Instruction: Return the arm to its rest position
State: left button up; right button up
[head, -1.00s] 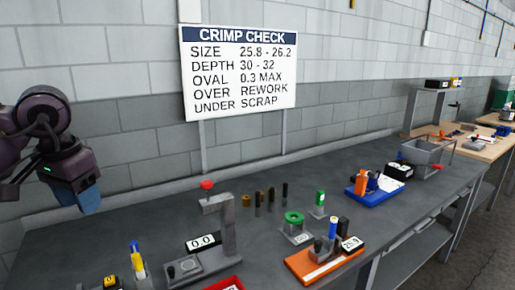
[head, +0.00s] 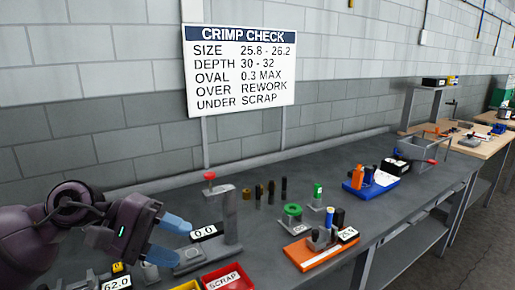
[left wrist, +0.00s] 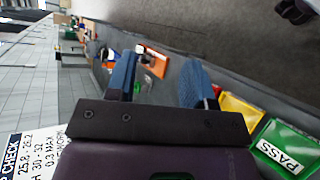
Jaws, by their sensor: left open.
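My left arm comes in from the left in the head view. Its gripper (head: 177,240), dark purple with two blue fingers, points right over the near left part of the grey bench (head: 330,192). The fingers are apart with nothing held between them. They overlap the view of the gauge stand with the red knob (head: 209,177) and its 0.0 display (head: 204,232); contact cannot be told. The left wrist view shows the same open fingers (left wrist: 160,80) with the bench beyond.
A red SCRAP bin (head: 222,281) and a yellow bin (head: 187,286) are just below the fingers. An orange-based gauge (head: 305,257), a green ring stand (head: 292,214) and several small dark cylinders (head: 271,190) stand further right. The crimp check sign (head: 240,72) is behind.

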pick_arm(q)
jog(key=a+f+m+t+y, duration=1)
jog(key=a+m+t+y, duration=0.25)
jog(key=m+t, duration=0.65)
jog(key=s+a+f+n+g+y, duration=0.1)
jog(key=s+f+n+g, duration=1.4)
jog(key=s+f, duration=0.5)
jog(key=w+f+t+b, duration=0.3)
jog(key=f+b, duration=0.2)
jog(key=f, duration=0.4)
jog(key=w+f+m+t+b, duration=0.1)
jog(key=w+f+t+b, duration=0.2)
jog(key=f, duration=0.7)
jog(key=shift+f+t+b, duration=0.15)
jog(key=shift+t+b, duration=0.35)
jog(key=shift+b, duration=0.5)
pick_arm(e)
notch_tip(320, 180, down, 10)
jog(key=s, duration=0.1)
jog(key=shift+f+g, duration=0.25)
jog(key=shift+g, duration=0.15)
